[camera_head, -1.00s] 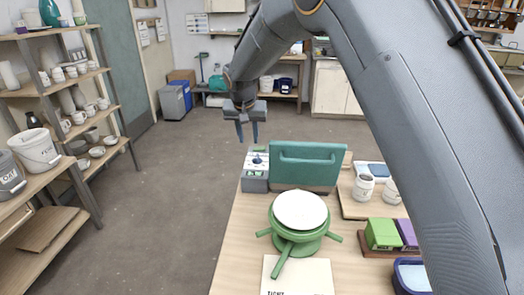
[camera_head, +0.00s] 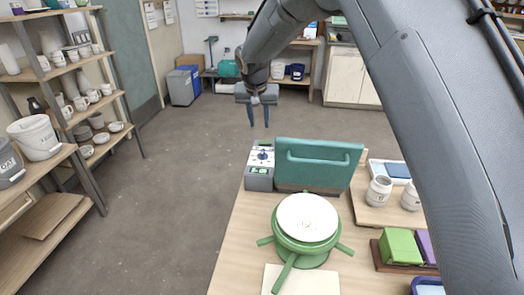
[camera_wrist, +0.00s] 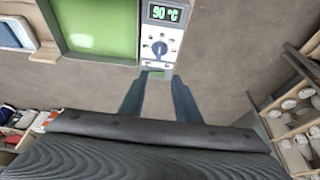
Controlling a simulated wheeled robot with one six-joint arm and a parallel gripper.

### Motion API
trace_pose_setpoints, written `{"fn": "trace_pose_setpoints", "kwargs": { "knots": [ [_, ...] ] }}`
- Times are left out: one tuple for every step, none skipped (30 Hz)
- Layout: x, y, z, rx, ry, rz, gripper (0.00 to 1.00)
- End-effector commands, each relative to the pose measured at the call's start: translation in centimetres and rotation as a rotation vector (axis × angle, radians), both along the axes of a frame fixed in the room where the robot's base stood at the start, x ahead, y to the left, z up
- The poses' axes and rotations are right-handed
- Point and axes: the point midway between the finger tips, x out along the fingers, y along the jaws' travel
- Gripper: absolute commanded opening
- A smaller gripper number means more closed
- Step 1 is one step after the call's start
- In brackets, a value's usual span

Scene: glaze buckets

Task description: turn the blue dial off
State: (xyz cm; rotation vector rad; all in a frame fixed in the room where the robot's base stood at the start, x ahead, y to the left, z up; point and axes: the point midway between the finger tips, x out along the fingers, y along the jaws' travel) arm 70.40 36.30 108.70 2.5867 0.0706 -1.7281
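The blue dial (camera_head: 263,155) sits on top of a small grey control box (camera_head: 260,180) at the far left corner of the table. In the wrist view the blue dial (camera_wrist: 160,47) shows on the box's pale panel, below a lit display (camera_wrist: 164,14) reading 90 °C. I cannot tell its setting clearly. My gripper (camera_head: 259,124) points down in the air above and beyond the box, apart from the dial. Its two fingers (camera_wrist: 163,77) are parted with nothing between them.
A teal lidded unit with a handle (camera_head: 318,165) stands right beside the box. A green banding wheel (camera_head: 307,222) with a white top stands nearer. Jars (camera_head: 379,190) and green and purple blocks (camera_head: 400,246) are at the right. Floor left of the table is clear.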

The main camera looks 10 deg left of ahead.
Motion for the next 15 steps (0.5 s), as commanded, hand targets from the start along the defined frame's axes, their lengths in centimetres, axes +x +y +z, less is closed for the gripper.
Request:
{"fn": "trace_pose_setpoints", "kwargs": {
  "knots": [
    [0.3,-0.2,-0.7,0.0,0.001,-0.002,0.3],
    [0.3,-0.2,-1.0,0.0,0.001,-0.002,0.3],
    [0.4,-0.2,-1.3,0.0,0.0,-0.002,0.3],
    [0.5,-0.1,-1.6,-0.001,0.0,-0.001,0.3],
    [0.5,-0.1,-1.8,-0.001,0.0,-0.001,0.3],
    [0.7,-0.1,-2.3,-0.001,0.0,-0.001,0.3],
    [0.7,0.0,-2.7,0.0,0.0,0.0,0.3],
    [0.8,0.0,-3.1,0.0,0.0,0.0,0.3],
    [0.9,0.0,-3.5,0.0,0.001,0.0,0.3],
    [1.1,0.0,-4.0,0.0,0.001,0.001,0.3],
    [1.2,0.0,-4.4,0.0,0.001,0.001,0.3],
    [1.3,0.1,-4.9,0.0,0.001,0.001,0.3],
    [1.4,0.1,-5.4,-0.001,0.001,0.002,0.3],
    [1.6,0.1,-5.9,-0.001,0.001,0.002,0.3],
    [1.7,0.1,-6.5,-0.001,0.001,0.002,0.3]
  ]
}}
